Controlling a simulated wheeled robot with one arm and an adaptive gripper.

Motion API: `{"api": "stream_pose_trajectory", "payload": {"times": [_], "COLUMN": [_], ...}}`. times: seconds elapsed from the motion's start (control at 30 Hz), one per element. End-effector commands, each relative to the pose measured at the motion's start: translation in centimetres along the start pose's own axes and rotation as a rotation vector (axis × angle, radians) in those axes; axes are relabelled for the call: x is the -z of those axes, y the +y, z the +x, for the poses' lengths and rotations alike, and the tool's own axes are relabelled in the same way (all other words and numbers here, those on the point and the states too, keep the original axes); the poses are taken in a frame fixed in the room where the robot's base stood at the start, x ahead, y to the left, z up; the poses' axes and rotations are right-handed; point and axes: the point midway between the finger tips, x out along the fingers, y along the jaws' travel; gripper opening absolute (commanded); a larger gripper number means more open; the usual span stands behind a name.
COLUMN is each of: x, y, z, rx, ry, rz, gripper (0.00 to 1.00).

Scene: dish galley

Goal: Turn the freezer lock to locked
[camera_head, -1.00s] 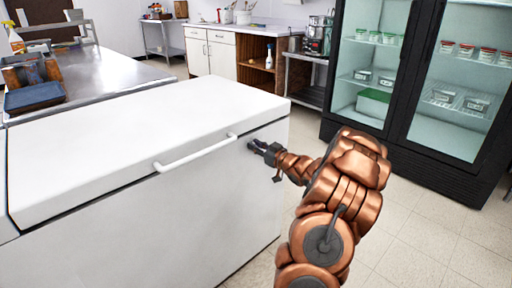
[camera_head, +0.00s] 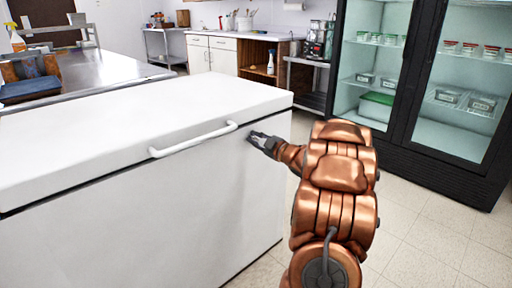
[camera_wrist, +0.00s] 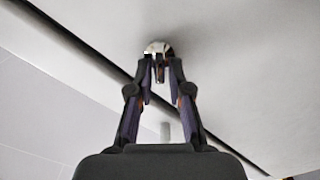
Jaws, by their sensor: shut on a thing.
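The white chest freezer (camera_head: 110,215) fills the left of the head view, its lid down. Its lock (camera_wrist: 157,47) shows in the wrist view as a small round shiny metal piece on the front, close to the dark lid seam. My gripper (camera_head: 253,137) reaches the freezer front near its right end, just right of the lid handle (camera_head: 195,139). In the wrist view my gripper (camera_wrist: 159,68) has its fingertips closed together on the lock. The fingers cover part of the lock, and I cannot read which way it is turned.
A glass-door fridge (camera_head: 420,150) stands at the right behind my arm. A steel counter (camera_head: 100,70) with a blue tray lies behind the freezer. Tiled floor (camera_head: 430,245) is clear between the freezer and the fridge.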

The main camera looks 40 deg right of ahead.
Motion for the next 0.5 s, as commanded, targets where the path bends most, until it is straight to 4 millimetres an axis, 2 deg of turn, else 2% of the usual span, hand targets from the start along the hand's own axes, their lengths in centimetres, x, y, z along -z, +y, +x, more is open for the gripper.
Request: {"api": "stream_pose_trajectory", "payload": {"times": [0.1,0.5], "x": [-0.44,-0.54], "y": [-0.63,-0.93], "z": [-0.04,-0.03], "rx": [0.002,0.001], "ry": [-0.001,-0.002], "rz": [-0.112,-0.474], "gripper": [0.00,0.00]}}
